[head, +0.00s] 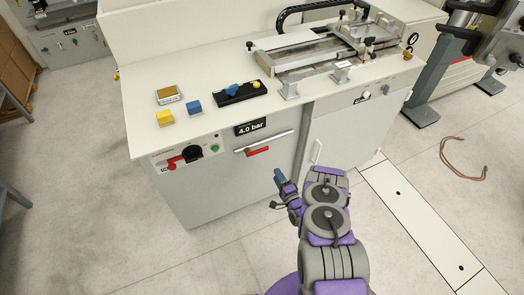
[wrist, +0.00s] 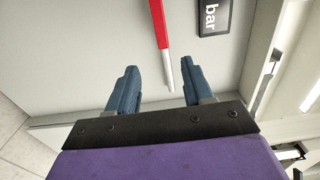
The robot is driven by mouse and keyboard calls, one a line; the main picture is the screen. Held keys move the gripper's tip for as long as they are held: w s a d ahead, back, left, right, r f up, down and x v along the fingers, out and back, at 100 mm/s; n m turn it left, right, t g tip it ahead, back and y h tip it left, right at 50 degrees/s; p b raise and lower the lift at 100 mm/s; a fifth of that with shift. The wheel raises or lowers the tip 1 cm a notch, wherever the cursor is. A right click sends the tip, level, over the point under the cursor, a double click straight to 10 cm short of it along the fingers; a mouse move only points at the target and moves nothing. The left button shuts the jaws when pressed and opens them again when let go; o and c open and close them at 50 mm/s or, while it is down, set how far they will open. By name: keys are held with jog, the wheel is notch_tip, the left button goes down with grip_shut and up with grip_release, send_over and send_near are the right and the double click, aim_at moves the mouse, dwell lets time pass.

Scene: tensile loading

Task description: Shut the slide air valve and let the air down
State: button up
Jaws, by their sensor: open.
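The cabinet front carries a thin silver bar (head: 272,140) with a short red piece (head: 258,151) below it, under the "4.0 bar" display (head: 250,127). This looks like the slide air valve; its position is hard to read. In the wrist view a red strip with a pale metal end (wrist: 160,28) points down toward the gap between my fingers. The display (wrist: 214,15) shows beside it, turned sideways. My gripper (head: 279,178) is open and empty in front of the cabinet, below and right of the red piece. In the wrist view its blue fingers (wrist: 155,88) stand apart, not touching the strip.
A black knob with a red handle (head: 185,156) and a green button (head: 214,149) are left on the front. A hose (head: 464,155) lies on the floor right.

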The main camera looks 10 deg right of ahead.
aim_at(262, 151)
jog(key=b+x, duration=0.3)
jog(key=x, duration=1.4)
jog(key=shift+w+a+f, duration=0.1)
jog(key=shift+c, duration=0.2)
grip_shut()
